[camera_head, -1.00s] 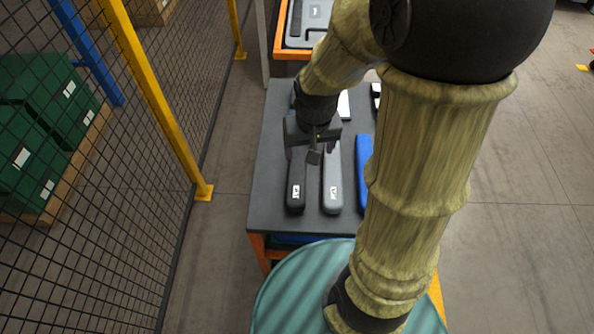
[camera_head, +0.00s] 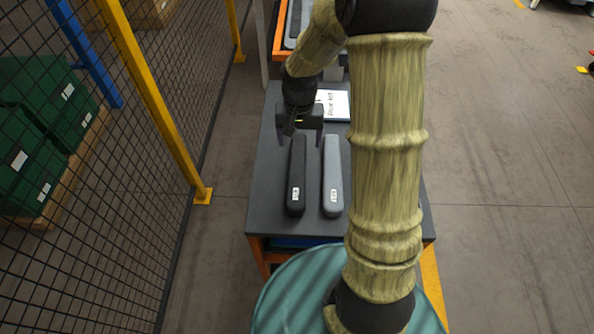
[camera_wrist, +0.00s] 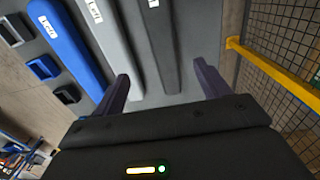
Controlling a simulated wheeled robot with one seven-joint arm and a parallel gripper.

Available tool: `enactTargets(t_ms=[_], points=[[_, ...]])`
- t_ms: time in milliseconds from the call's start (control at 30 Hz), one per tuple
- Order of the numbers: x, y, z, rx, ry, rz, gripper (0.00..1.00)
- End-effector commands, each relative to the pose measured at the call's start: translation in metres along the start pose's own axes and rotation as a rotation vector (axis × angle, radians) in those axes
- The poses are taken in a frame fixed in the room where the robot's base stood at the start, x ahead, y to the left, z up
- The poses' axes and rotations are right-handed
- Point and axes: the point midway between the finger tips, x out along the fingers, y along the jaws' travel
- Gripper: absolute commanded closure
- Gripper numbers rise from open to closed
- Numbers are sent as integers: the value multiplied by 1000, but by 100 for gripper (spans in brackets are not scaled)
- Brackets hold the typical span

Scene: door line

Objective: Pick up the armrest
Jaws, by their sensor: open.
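A black armrest (camera_head: 296,178) and a grey armrest (camera_head: 332,178) lie side by side on the dark table (camera_head: 268,150), each with a white label. My gripper (camera_head: 306,138) is open and empty, near their far ends. In the wrist view, the end of the black armrest (camera_wrist: 162,50) shows between the open fingers of my gripper (camera_wrist: 163,87); the height gap is hard to judge. The grey armrest (camera_wrist: 112,40) shows left of it, near the left finger. A blue armrest (camera_wrist: 68,45) lies farther left there; my arm hides it in the head view.
A white printed sheet (camera_head: 336,105) lies at the table's far part. A mesh fence with a yellow post (camera_head: 160,100) stands left of the table. An orange-edged stand (camera_head: 280,50) is beyond it. Open floor lies right.

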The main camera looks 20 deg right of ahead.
Motion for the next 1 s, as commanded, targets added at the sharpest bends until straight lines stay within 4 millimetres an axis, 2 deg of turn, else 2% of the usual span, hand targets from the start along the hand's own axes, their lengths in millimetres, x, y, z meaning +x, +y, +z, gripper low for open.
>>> enactTargets(t_ms=[300, 600, 1000], points=[[51, 4, -1, 8, -4, 2, 25], [90, 2, -1, 3, -1, 1, 25], [95, 1, -1, 4, 1, 0, 25]])
